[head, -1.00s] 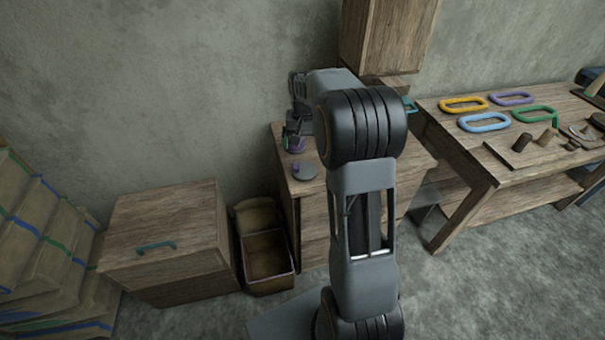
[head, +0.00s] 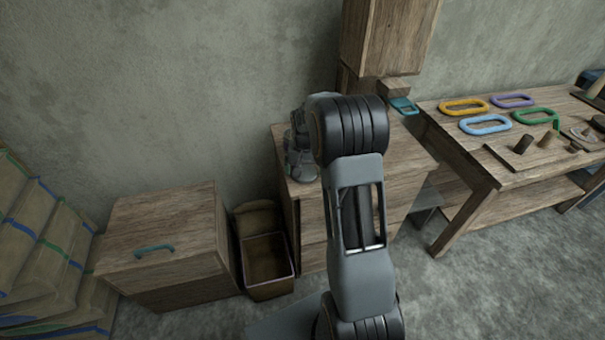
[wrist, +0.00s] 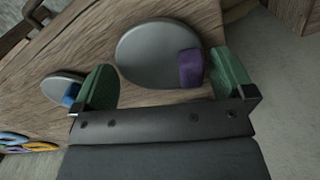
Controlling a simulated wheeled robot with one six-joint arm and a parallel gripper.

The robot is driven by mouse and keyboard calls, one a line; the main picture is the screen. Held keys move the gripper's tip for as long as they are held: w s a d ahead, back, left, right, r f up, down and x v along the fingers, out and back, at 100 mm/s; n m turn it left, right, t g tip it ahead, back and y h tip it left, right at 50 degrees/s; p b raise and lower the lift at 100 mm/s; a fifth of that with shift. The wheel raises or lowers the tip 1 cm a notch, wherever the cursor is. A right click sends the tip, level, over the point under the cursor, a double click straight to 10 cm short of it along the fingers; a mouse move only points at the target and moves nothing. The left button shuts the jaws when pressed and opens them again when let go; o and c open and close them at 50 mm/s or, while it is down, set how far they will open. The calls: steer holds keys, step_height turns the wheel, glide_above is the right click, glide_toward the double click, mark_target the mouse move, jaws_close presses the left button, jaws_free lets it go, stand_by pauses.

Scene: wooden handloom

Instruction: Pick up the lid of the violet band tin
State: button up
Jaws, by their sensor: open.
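In the wrist view a round grey lid (wrist: 145,52) with a violet block (wrist: 190,69) at its edge lies over the wooden cabinet top. Any tin below the lid is hidden. My gripper (wrist: 165,72) is open, with green finger pads on either side of the violet block. The block is close to the right pad; I cannot tell whether they touch. In the head view my gripper (head: 302,168) is low over the cabinet top and hides the lid.
A second grey disc (wrist: 56,86) with a blue block (wrist: 71,95) lies just left of my left finger. The cabinet top (head: 400,160) is mostly bare to the right. A teal-handled chest (head: 160,225) and an open bin (head: 267,260) stand left. Coloured rings lie on the right table.

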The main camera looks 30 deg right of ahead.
steer(key=c, duration=0.7)
steer(key=shift+r, duration=0.1)
